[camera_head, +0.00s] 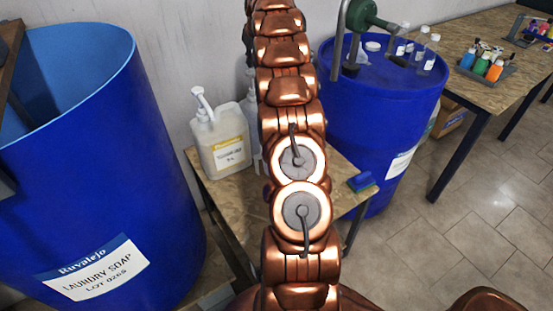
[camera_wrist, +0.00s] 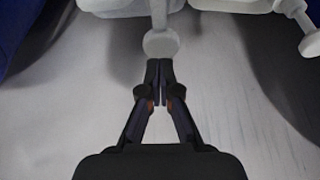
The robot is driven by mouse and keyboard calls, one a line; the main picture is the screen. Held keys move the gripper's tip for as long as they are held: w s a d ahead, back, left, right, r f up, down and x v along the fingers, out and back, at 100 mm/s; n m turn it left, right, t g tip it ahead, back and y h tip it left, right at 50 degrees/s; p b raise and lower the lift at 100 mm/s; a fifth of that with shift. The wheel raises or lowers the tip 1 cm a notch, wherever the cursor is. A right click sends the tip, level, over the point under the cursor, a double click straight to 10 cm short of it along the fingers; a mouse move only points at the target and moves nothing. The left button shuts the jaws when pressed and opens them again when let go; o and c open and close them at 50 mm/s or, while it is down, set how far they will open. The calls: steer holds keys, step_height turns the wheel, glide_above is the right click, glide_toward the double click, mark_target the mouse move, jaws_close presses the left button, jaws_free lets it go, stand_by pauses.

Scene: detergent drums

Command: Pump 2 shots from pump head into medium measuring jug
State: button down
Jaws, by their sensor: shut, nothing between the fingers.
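In the wrist view my gripper (camera_wrist: 165,68) is shut and empty. Its fingertips are at the near edge of a round white pump head (camera_wrist: 160,45) and overlap it in the picture; I cannot tell whether they touch it. A second white pump spout (camera_wrist: 308,40) shows at the right edge. In the head view a white jug (camera_head: 222,145) with a yellow-edged label and a pump head (camera_head: 202,103) stands on a small wooden table. A pale container is partly hidden behind my arm. My gripper is hidden there. I cannot pick out the medium measuring jug.
A big open blue drum (camera_head: 110,200) labelled laundry soap stands left. A closed blue drum (camera_head: 375,120) with small bottles and a green hand pump (camera_head: 365,15) stands right. Floor is clear at right.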

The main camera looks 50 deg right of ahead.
mark_target(253, 72)
steer(key=shift+a+f+b, duration=0.1)
steer(key=shift+f+b, duration=1.95)
steer(key=shift+f, duration=0.85)
steer(key=shift+r, duration=0.15)
steer(key=shift+r+p, duration=1.95)
steer(key=shift+r, duration=0.9)
step_height(253, 72, up, 6)
steer(key=p, duration=0.5)
